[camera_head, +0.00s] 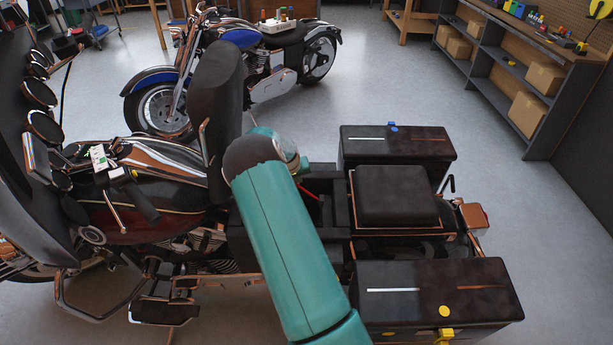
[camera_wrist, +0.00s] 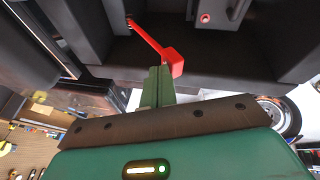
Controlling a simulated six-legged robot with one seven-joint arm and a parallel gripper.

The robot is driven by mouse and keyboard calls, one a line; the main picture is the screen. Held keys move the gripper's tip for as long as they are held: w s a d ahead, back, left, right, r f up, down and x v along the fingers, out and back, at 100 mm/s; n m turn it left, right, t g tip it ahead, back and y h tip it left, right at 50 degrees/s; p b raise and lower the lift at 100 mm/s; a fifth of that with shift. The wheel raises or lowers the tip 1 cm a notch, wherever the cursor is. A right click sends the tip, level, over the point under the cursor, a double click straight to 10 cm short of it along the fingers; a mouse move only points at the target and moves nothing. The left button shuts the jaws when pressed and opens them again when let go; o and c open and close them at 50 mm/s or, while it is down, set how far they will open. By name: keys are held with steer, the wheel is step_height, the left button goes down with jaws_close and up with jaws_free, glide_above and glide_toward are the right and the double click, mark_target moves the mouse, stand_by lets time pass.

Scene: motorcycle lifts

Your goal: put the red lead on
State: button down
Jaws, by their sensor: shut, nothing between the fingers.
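The red lead (camera_wrist: 174,62) shows in the wrist view as a thin red strip ending in a red block. The strip runs up and left to the dark wall of an open compartment (camera_wrist: 110,75). My gripper (camera_wrist: 158,72) is shut and empty, its green fingertips just below and left of the red block. I cannot tell whether they touch it. A small red-ringed round spot (camera_wrist: 205,18) sits on a dark part at the top. In the head view a bit of the red lead (camera_head: 309,192) shows right of my arm, which hides my gripper.
The compartment is on the near motorcycle (camera_head: 165,185), behind its seat back (camera_head: 215,105). Dark side cases (camera_head: 395,143) (camera_head: 440,305) flank a padded box (camera_head: 397,195). A blue motorcycle (camera_head: 235,65) stands behind. Shelves (camera_head: 505,75) line the right wall. Floor between is clear.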

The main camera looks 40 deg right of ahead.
steer(key=shift+w+a+f+g+h, duration=0.4)
steer(key=shift+w+a+f+h, duration=0.1)
steer(key=shift+w+a+f, duration=0.2)
steer(key=w+a+f, duration=0.1)
steer(key=f, duration=0.1)
steer(key=w+a+f, duration=0.1)
steer(key=f, duration=0.1)
steer(key=w+a+f, duration=0.1)
steer(key=w+f, duration=0.1)
steer(key=shift+a+f, duration=0.25)
steer(key=shift+f, duration=0.1)
steer(key=shift+w+a+f, duration=0.15)
steer(key=shift+f, duration=0.4)
steer(key=shift+w+a+f, duration=0.1)
steer(key=shift+f, duration=0.45)
steer(key=shift+d, duration=0.1)
steer(key=shift+s+d+f, duration=0.15)
steer(key=shift+s+d, duration=0.35)
steer(key=shift+d, duration=0.05)
steer(key=v, duration=0.7)
steer(key=shift+r, duration=0.25)
steer(key=shift+s+a, duration=0.1)
steer(key=shift+s, duration=0.05)
